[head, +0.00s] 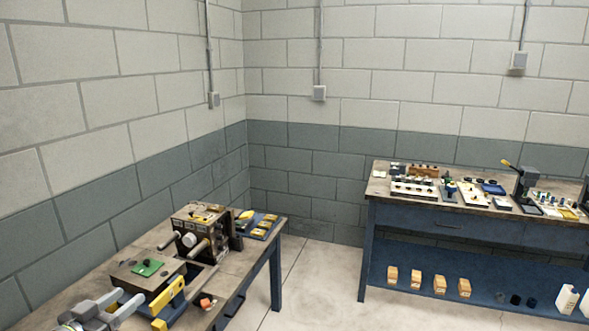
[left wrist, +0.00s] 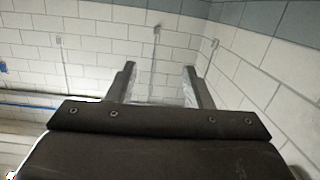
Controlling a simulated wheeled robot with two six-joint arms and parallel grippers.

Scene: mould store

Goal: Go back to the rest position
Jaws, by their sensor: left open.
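My left gripper (head: 129,297) is at the lower left of the head view, over the near end of the left workbench (head: 60,287). In the left wrist view its two fingers (left wrist: 160,72) stand apart with nothing between them, and only block walls show beyond. My right gripper is in neither view.
On the left bench, near my left gripper, are a yellow-handled tool (head: 167,296), a green piece on a block (head: 147,267) and a boxy machine (head: 200,232). A blue bench (head: 450,223) with small parts stands at the back right. Bare floor (head: 318,277) lies between the benches.

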